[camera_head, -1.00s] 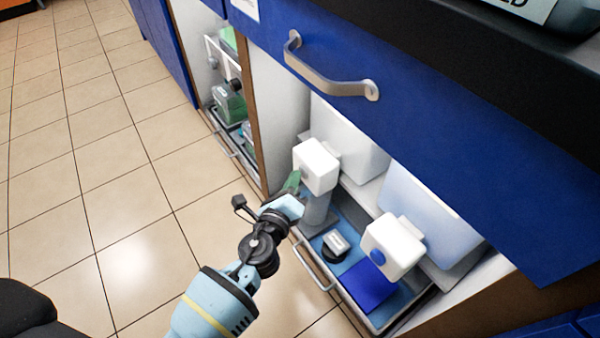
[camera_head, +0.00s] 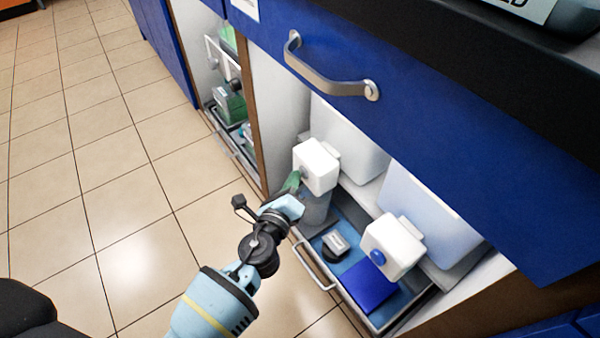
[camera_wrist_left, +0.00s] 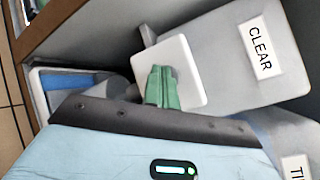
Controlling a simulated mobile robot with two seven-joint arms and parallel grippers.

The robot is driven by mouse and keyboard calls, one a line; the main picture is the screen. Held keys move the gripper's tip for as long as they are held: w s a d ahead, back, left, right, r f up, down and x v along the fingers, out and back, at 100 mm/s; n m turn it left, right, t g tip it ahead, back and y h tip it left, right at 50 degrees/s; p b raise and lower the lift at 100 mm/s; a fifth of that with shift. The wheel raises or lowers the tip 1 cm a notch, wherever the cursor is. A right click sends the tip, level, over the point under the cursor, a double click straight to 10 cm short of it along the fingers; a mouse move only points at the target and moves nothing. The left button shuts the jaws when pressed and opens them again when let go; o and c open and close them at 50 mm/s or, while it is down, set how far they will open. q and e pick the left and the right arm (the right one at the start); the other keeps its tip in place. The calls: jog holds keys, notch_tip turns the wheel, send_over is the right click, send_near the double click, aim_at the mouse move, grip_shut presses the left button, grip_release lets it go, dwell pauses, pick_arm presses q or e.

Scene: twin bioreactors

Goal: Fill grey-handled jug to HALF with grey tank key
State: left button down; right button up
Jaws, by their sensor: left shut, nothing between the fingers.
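In the head view, a white tap block (camera_head: 317,166) sits on the left tank (camera_head: 348,140), whose label reads CLEAR in the wrist view (camera_wrist_left: 265,50). My left gripper (camera_head: 292,183) is shut and empty, its green fingertips at the left face of this block. In the wrist view the shut fingers (camera_wrist_left: 161,87) overlap the block's white face (camera_wrist_left: 187,60) and hide any key behind them; I cannot tell whether they touch. A grey cylindrical vessel (camera_head: 317,208) stands below this tap, partly hidden by the gripper; its handle and level cannot be made out.
A second white tap block (camera_head: 392,246) with a blue key (camera_head: 377,257) is to the right. The pulled-out tray (camera_head: 318,268) holds a small grey-white item (camera_head: 335,243) and a blue block (camera_head: 371,285). A drawer handle (camera_head: 330,80) juts out above. The tiled floor is clear at left.

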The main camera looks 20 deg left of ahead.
jog(key=shift+s, duration=0.5)
jog(key=shift+w, duration=0.45)
dwell(0.4)
pick_arm(q)
jog(key=shift+s, duration=0.1)
jog(key=shift+s+a, duration=0.55)
jog(key=shift+s, duration=0.1)
pick_arm(e)
jog(key=shift+s+r, duration=0.2)
jog(key=shift+s, duration=0.2)
pick_arm(q)
jog(key=shift+s+a, duration=0.1)
jog(key=shift+s+a+p, duration=0.2)
jog(key=shift+s+a, duration=0.55)
jog(key=shift+s, duration=0.2)
jog(key=shift+s+a+p, duration=0.15)
jog(key=shift+s+a, duration=0.6)
jog(key=shift+s, duration=0.2)
pick_arm(e)
jog(key=shift+w+r, duration=0.1)
jog(key=shift+w, duration=0.25)
jog(key=shift+s, duration=0.35)
